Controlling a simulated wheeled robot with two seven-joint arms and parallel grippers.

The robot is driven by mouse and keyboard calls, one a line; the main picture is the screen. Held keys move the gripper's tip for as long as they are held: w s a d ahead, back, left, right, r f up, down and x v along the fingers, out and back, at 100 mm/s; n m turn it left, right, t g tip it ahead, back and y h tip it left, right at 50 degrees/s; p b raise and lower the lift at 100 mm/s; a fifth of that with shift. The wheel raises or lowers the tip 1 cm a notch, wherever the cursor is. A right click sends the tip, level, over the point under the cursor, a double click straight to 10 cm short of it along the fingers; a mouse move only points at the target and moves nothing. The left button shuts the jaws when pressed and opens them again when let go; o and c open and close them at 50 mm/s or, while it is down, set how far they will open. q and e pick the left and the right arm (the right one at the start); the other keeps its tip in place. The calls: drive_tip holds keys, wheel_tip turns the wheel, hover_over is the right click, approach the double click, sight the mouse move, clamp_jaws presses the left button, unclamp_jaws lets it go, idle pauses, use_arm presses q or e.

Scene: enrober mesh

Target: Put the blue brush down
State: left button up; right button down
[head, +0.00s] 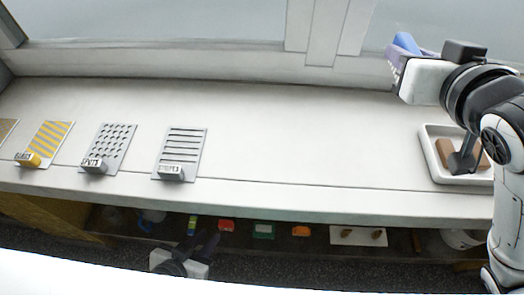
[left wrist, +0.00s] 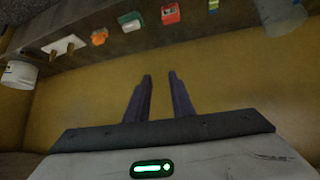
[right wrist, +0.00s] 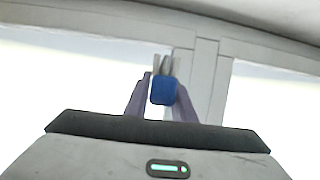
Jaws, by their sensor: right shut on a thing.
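The blue brush (head: 407,43) is held up at the right of the head view, above the counter and in front of the window. My right gripper (head: 393,62) is shut on it. In the right wrist view the brush's blue end (right wrist: 164,90) sits between the two fingers, with a grey part beyond it. My left gripper (head: 208,245) is low, in front of the counter's front edge. In the left wrist view its fingers (left wrist: 160,80) stand apart with nothing between them.
A white tray (head: 430,155) with a brown block (head: 472,151) stands on the counter at right, partly hidden by my right arm. Striped, dotted and slotted plates (head: 185,145) lie at left. The counter's middle (head: 310,140) is clear. A shelf below holds several small coloured items (head: 263,231).

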drive_tip(key=a+f+n+y, duration=0.3)
drive_tip(key=a+f+y, duration=0.1)
drive_tip(key=a, duration=0.1)
drive_tip(key=n+g+y+b, duration=0.2)
drive_tip(key=n+g+y, duration=0.7)
drive_tip(key=n+g, duration=0.45)
hover_over(275, 163)
drive_tip(key=shift+n, duration=0.45)
wheel_tip(275, 163, down, 6)
drive_tip(key=shift+s+b, duration=0.1)
drive_tip(key=shift+b, duration=0.2)
drive_tip(key=shift+f, duration=2.3)
use_arm(q)
drive_tip(key=shift+w+d+f, duration=0.1)
drive_tip(key=shift+d+f, duration=0.1)
drive_tip(key=shift+f, duration=0.2)
drive_tip(key=shift+w+d+f, duration=0.1)
drive_tip(key=shift+d+f, duration=0.05)
drive_tip(key=shift+f, duration=0.25)
use_arm(e)
drive_tip(key=c, duration=1.5)
unclamp_jaws()
